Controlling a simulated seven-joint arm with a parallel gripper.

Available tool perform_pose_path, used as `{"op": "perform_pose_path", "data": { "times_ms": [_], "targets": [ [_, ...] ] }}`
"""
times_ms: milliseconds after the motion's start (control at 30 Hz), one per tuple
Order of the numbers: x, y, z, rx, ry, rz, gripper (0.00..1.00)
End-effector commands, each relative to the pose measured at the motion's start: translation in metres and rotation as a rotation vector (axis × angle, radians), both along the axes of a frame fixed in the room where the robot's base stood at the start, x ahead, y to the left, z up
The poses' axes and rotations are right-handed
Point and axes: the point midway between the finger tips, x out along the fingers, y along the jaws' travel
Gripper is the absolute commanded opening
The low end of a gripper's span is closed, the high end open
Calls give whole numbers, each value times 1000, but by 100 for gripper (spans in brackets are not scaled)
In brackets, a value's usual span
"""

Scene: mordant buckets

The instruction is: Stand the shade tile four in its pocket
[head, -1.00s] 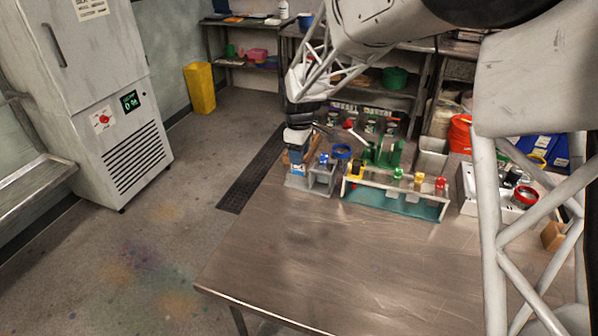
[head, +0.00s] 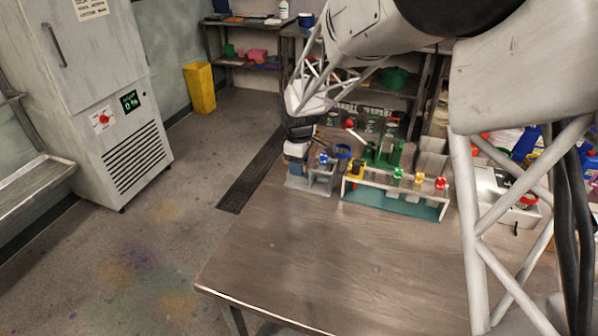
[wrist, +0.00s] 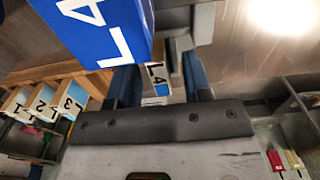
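In the wrist view, a small tile marked L4 (wrist: 157,74), pale on top and blue below, shows between the two dark-blue fingers of my gripper (wrist: 160,78). The fingers stand apart, with what look like narrow gaps beside the tile. A large blue block, also marked L4 (wrist: 95,30), is close to the camera and covers part of the left finger. In the head view, my gripper (head: 297,166) points down over a small grey stand (head: 296,183) at the table's far left. The pocket's inside and the tile's lower end are hidden.
A wooden rack (wrist: 50,74) holds tiles marked 1, L2 and L3. A teal rack (head: 395,203) with coloured caps is farther right. The table front (head: 320,270) is clear.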

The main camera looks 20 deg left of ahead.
Motion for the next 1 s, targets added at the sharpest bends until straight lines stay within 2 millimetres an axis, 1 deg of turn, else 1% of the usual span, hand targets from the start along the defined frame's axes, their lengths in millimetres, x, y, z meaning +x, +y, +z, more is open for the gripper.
{"op": "perform_pose_path", "data": {
  "times_ms": [33,200,267,300,567,733,867,1000],
  "targets": [
    [0,0,0,0,0,0,38],
    [0,0,0,0,0,0,12],
    [0,0,0,0,0,0,2],
    [0,0,0,0,0,0,0],
    [0,0,0,0,0,0,0],
    [0,0,6,0,0,0,0],
    [0,0,16,1,-2,0,0],
    [0,0,33,1,-1,0,0]
  ]
}}
